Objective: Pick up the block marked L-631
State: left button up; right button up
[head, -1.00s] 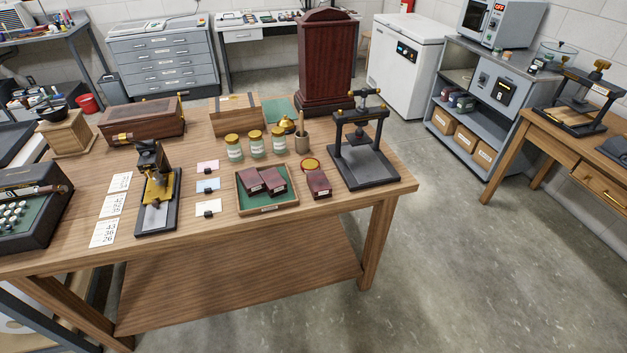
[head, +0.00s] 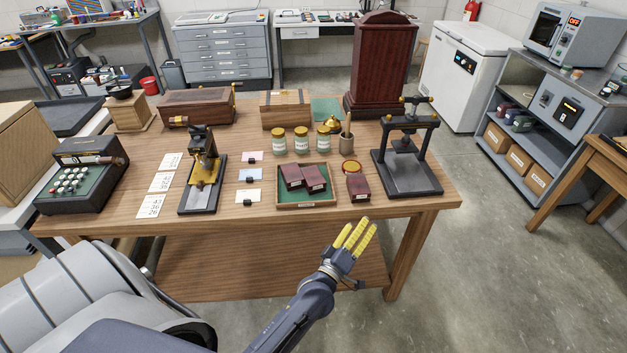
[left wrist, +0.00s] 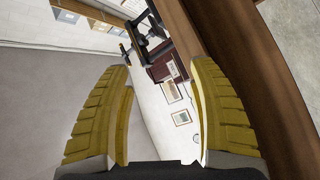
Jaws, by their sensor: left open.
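Several dark red blocks show in the head view. Two blocks, a left one (head: 292,177) and a right one (head: 314,179), lie in a green-lined wooden tray (head: 306,205). A third block (head: 358,187) stands on the table just right of the tray. Their labels are too small to read, so I cannot tell which is L-631. My left gripper (head: 355,238) has yellow fingers, is open and empty, and is in front of the table's front edge, below the third block in the picture. Its fingers (left wrist: 163,110) also show apart in the left wrist view. My right gripper is not in view.
A black press (head: 408,180) stands at the table's right end. A brass and black stamping device (head: 203,175), cards and jars (head: 301,140) stand left of and behind the tray.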

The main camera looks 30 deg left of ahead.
pick_arm(q)
jog(key=a+r+n+t+y, duration=0.1)
jog(key=a+r+n+y, duration=0.35)
jog(key=r+n, duration=0.4)
jog(key=a+r+n+y, duration=0.4)
jog(key=r+n+y, duration=0.25)
jog(key=r, duration=0.35)
jog(key=w+a+f+n+g+y, duration=0.2)
jog(key=a+f+n+g+y, duration=0.2)
jog(key=a+n+g, duration=0.7)
jog(key=n+g+h, duration=0.1)
jog(key=n+h, duration=0.2)
jog(key=n, duration=0.6)
send_near(314, 177)
jog(key=a, duration=0.1)
jog(key=w, duration=0.1)
jog(key=a, duration=0.1)
jog(key=shift+w+a+r, duration=0.2)
jog(key=shift+w+a, duration=0.05)
jog(key=shift+a, duration=0.05)
jog(key=shift+w+d+f+h, duration=0.1)
jog(key=shift+f+h, duration=0.15)
jog(key=shift+h, duration=0.05)
jog(key=shift+w+a+f+g, duration=0.3)
jog(key=shift+a+f, duration=0.05)
jog(key=shift+x, duration=3.15)
jog(key=shift+c, duration=0.3)
